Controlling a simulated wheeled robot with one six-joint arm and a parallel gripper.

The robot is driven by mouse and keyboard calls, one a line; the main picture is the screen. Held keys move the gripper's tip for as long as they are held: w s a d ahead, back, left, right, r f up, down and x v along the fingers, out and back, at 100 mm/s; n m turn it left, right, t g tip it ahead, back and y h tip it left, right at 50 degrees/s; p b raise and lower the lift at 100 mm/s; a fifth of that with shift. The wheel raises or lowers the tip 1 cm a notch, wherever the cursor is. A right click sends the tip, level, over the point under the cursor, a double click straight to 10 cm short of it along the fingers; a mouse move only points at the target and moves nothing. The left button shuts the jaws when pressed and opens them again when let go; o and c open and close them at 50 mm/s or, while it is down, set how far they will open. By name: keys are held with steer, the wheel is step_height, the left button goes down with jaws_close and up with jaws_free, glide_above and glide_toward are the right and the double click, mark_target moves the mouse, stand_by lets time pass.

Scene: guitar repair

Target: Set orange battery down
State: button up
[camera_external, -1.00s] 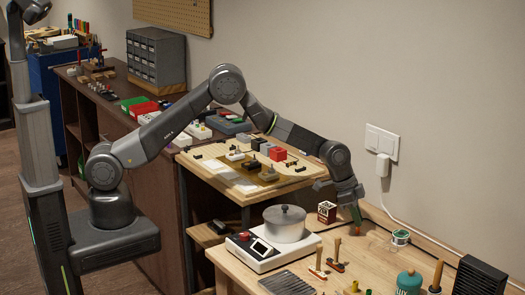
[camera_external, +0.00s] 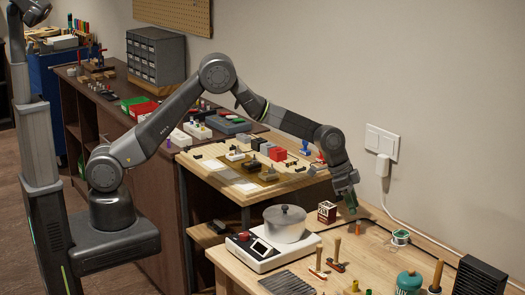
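A small orange item, which looks like the orange battery (camera_external: 358,228), stands on the light wooden bench (camera_external: 375,268) near the back, below the wall sockets. My gripper (camera_external: 351,208) is a short way above it and slightly left, with a gap between them. Nothing shows between the fingers, and the gripper looks open, though the fingers are small and dark here.
A dark red box (camera_external: 327,212) stands close left of the gripper. A silver pot (camera_external: 285,223) sits on a hot plate (camera_external: 262,252) further left. A solder spool (camera_external: 400,237) lies to the right. Wooden-handled tools (camera_external: 336,252) are in front. A white cable runs behind.

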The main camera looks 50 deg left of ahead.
steer(key=v, duration=0.7)
